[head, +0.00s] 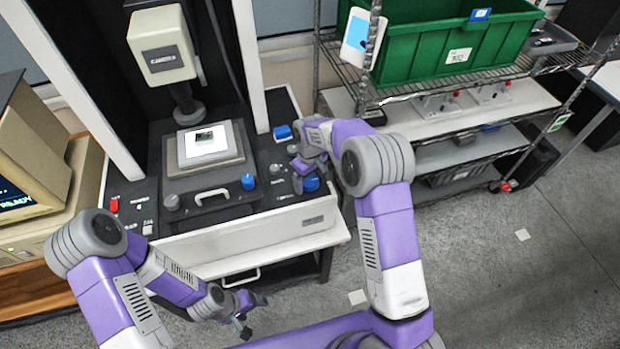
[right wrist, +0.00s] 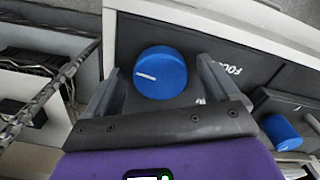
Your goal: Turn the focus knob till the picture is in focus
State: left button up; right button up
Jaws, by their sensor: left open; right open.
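The focus knob (head: 311,184) is a round blue knob on the right of the machine's dark front panel. In the right wrist view the knob (right wrist: 160,74) shows a white mark on its top, and the partly visible letters "FOC" stand beside it. My right gripper (head: 302,168) is open over the knob, with one finger on each side of it and visible gaps between. My left gripper (head: 243,312) is open and empty, low in front of the machine. The screen (head: 20,195) at the far left shows "READY"; no focus picture can be made out on it.
Another blue knob (head: 248,182) stands left of the focus knob, near a white handle (head: 212,196). A blue button (head: 283,132) is further back. A pale plate (head: 210,145) lies under the machine's head (head: 162,55). A wire shelf (head: 440,88) with a green crate (head: 415,50) stands right.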

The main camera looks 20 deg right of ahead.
aim_at(309, 180)
jog(key=c, duration=1.1)
jog(key=shift+o, duration=0.2)
jog(key=m, duration=0.5)
jog(key=o, duration=1.1)
jog(key=shift+a, duration=0.1)
jog(key=shift+c, duration=0.2)
notch_tip(309, 180, up, 8)
jog(key=shift+f, duration=0.15)
